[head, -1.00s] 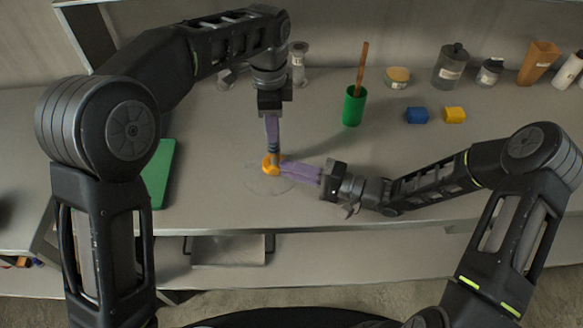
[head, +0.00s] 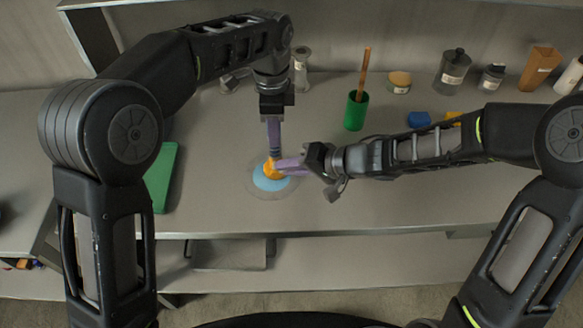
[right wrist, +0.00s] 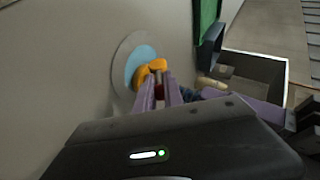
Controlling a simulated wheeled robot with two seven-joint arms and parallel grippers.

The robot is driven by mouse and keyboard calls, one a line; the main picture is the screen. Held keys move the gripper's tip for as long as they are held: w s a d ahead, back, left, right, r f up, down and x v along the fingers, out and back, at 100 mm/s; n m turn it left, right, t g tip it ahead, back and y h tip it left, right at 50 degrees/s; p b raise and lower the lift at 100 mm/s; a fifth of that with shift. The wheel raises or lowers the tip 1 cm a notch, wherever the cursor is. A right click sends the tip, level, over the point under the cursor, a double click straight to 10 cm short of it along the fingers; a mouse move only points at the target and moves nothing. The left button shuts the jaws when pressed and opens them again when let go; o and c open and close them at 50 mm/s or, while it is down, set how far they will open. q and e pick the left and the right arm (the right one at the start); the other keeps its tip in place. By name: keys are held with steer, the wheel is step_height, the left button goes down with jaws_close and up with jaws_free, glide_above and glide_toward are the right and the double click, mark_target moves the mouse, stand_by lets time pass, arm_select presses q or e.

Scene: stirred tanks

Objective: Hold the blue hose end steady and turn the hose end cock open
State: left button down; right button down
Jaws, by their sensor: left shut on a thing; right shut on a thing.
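The orange cock (head: 271,169) is just above a round clear dish (head: 284,193) on the bench; it also shows in the right wrist view (right wrist: 148,72). My left gripper (head: 274,152) points down from above and is shut on the hose end, mostly hidden by the fingers. A dark blue bit of it (right wrist: 208,93) shows in the right wrist view beside a tan piece. My right gripper (head: 281,167) comes from the right, its purple fingers shut on the cock, with a small red part between them. Light blue liquid (head: 268,183) lies in the dish.
A green board (head: 161,178) lies at left. A green cup (head: 356,112) with a brown stick stands behind, near blue (head: 418,119) and yellow blocks partly behind my right arm. Jars and bottles (head: 453,68) line the back. The front middle bench is clear.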

mark_target(275, 172)
steer(key=shift+s+a+r+n+g+h, duration=0.15)
steer(key=shift+a+n+h, duration=0.15)
steer(key=shift+h, duration=0.55)
steer(key=shift+s+a+n+g+h, duration=0.2)
steer(key=shift+a+h, duration=0.2)
steer(key=shift+h, duration=0.45)
steer(key=shift+s+a+f+h, duration=0.1)
steer(key=shift+a+f+h, duration=0.15)
steer(key=shift+h, duration=0.45)
steer(key=shift+w+r+n+h, duration=0.35)
steer(key=shift+r+h, duration=0.15)
steer(key=shift+h, duration=0.3)
steer(key=shift+w+a+r+n+h, duration=0.15)
steer(key=shift+a+r+h, duration=0.2)
steer(key=shift+h, duration=0.45)
steer(key=shift+w+a+r+n+h, duration=0.15)
steer(key=shift+a+h, duration=0.25)
steer(key=shift+h, duration=0.4)
steer(key=shift+r, duration=0.1)
steer(key=c, duration=1.5)
jaws_free()
steer(key=shift+s, duration=0.1)
steer(key=shift+o, duration=0.3)
steer(key=shift+s+d+f, duration=0.1)
steer(key=shift+d+f, duration=0.05)
steer(key=shift+f, duration=0.1)
